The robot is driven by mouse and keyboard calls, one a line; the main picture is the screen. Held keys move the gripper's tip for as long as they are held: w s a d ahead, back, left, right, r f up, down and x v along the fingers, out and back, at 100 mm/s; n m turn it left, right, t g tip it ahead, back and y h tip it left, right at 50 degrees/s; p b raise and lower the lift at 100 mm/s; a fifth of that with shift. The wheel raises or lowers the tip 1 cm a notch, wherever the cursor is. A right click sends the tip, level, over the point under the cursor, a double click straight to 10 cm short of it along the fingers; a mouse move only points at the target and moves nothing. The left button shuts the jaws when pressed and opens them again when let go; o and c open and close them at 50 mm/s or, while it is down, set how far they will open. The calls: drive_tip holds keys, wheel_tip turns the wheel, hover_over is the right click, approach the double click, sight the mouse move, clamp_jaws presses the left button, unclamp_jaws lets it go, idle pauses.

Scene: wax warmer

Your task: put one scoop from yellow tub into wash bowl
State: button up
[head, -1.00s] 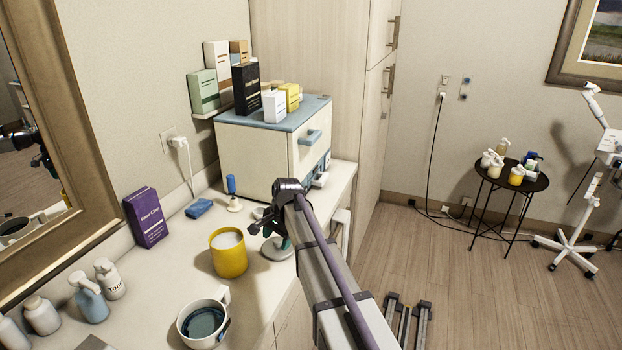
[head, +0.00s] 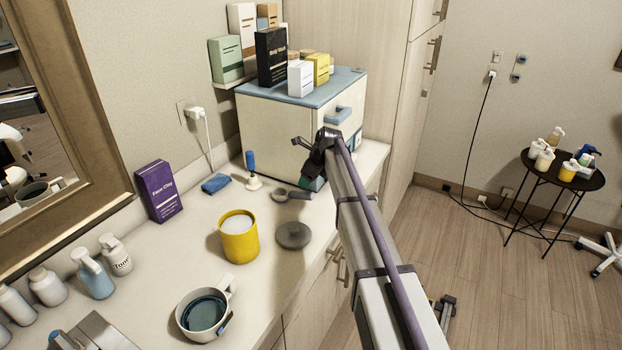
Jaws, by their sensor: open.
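The yellow tub (head: 239,246) stands upright on the counter, filled near the rim with a pale substance. The wash bowl is probably the white handled bowl (head: 185,318) with dark blue-green contents, in front of the tub. A dark scoop (head: 279,195) lies on the counter behind and right of the tub, its handle pointing right. My gripper (head: 304,160) is open and empty, just above and behind the scoop's handle in the picture, in front of the cabinet. Its fingers are small and dark, and I cannot tell its exact height.
A grey round disc (head: 293,236) lies right of the tub. A white cabinet (head: 270,135) bounds the back. Several bottles (head: 92,274) line the left wall.

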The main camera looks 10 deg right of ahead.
sight(302, 192)
drive_tip(key=shift+b+x, duration=4)
drive_tip(key=shift+x, duration=0.75)
drive_tip(key=shift+d, duration=0.1)
drive_tip(key=shift+c, duration=0.3)
drive_tip(key=c, duration=1)
drive_tip(key=shift+r+p, duration=3.55)
drive_tip(key=shift+c, duration=0.2)
